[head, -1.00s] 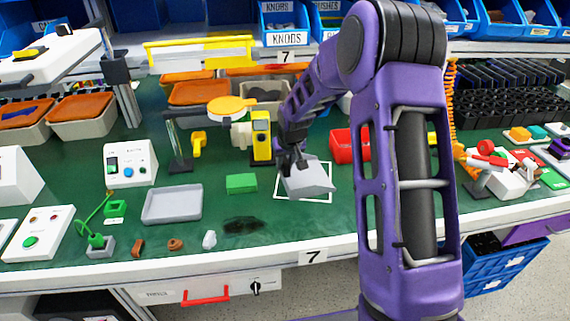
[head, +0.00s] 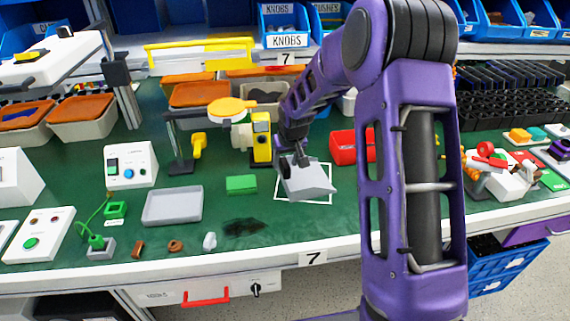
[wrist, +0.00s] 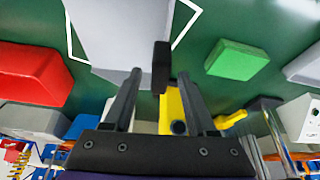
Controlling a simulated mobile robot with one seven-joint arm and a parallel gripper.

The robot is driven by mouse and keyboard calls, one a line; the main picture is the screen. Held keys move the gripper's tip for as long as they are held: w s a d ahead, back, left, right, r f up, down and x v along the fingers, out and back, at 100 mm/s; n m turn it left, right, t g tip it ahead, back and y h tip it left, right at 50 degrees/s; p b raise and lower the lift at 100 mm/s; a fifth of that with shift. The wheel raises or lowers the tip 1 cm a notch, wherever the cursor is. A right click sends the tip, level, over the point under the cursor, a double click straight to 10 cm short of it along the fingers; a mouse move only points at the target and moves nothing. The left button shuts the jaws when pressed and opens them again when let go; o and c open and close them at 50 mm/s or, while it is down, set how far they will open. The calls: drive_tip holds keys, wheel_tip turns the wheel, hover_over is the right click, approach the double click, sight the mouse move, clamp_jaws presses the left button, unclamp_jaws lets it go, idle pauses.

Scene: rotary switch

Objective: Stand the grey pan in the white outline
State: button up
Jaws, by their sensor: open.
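The grey pan (head: 308,182) sits inside the white outline (head: 331,201) on the green bench, with a dark handle on its left side toward my gripper. It shows in the wrist view (wrist: 120,35) as a pale grey body, with the dark handle (wrist: 161,68) between and just beyond my fingertips. My gripper (head: 296,160) is open at the pan's back left; its two fingers also show apart in the wrist view (wrist: 158,85). Nothing is held between them. Part of the outline is hidden behind the pan, and contact with the handle is not clear.
A green block (head: 241,185) lies left of the outline. A yellow device (head: 261,138) stands behind, and a red box (head: 347,147) is at the right. A shallow grey tray (head: 172,205) lies farther left. The bench in front of the outline is clear.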

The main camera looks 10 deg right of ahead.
drive_tip(key=p+v, duration=0.1)
drive_tip(key=v, duration=0.9)
drive_tip(key=shift+r, duration=0.15)
